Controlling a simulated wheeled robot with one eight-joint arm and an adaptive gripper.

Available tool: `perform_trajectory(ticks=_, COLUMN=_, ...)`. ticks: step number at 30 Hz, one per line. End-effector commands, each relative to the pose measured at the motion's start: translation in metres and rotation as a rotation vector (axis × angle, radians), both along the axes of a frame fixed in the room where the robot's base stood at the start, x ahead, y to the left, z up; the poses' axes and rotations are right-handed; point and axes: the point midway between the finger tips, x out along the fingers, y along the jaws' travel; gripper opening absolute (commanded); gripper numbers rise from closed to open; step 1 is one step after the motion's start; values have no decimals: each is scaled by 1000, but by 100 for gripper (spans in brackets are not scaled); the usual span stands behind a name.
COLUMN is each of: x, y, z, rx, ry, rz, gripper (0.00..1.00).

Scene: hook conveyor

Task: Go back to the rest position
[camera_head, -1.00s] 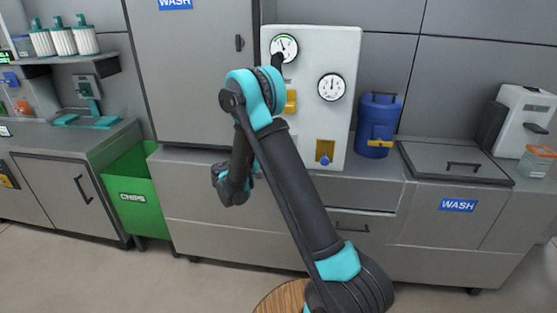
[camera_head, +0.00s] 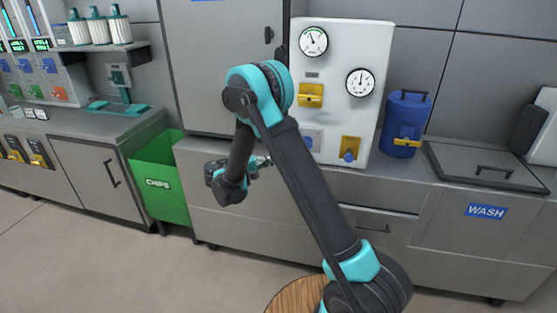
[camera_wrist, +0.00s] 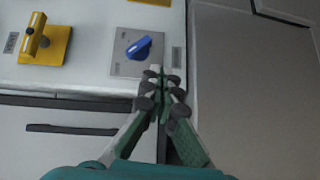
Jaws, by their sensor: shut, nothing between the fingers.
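My arm rises from the lower right of the head view and bends at a teal elbow. Its wrist hangs in front of the grey cabinets. My gripper (camera_head: 265,161) is small there and points right, towards the white gauge panel (camera_head: 332,60). In the wrist view my gripper (camera_wrist: 160,90) has its fingertips together with nothing between them. A blue knob (camera_wrist: 138,48) on a grey plate shows just beyond the fingertips, with a visible gap hard to judge. A yellow fitting with a handle (camera_wrist: 45,42) is to its left.
A green CHIPS bin (camera_head: 160,182) stands left of my wrist. A blue canister (camera_head: 405,120) and a WASH unit (camera_head: 485,211) are on the right. A round wooden top (camera_head: 293,296) is near my arm's base. The floor at lower left is clear.

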Motion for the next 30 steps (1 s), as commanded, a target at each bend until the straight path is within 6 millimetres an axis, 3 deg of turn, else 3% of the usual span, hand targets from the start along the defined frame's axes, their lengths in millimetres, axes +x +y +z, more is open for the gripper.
perform_trajectory(ticks=4, x=0, y=-4, z=1, rx=8, ry=7, rz=-2, gripper=0)
perform_trajectory(ticks=7, x=-2, y=-19, z=4, rx=43, ry=34, rz=-7, gripper=0)
perform_trajectory(ticks=14, x=-25, y=-84, z=8, rx=238, ry=152, rz=-24, gripper=0)
perform_trajectory(ticks=21, x=-74, y=-138, z=2, rx=488, ry=244, rz=-37, gripper=0)
perform_trajectory(ticks=30, x=-156, y=-172, z=-14, rx=824, ry=280, rz=-49, gripper=0)
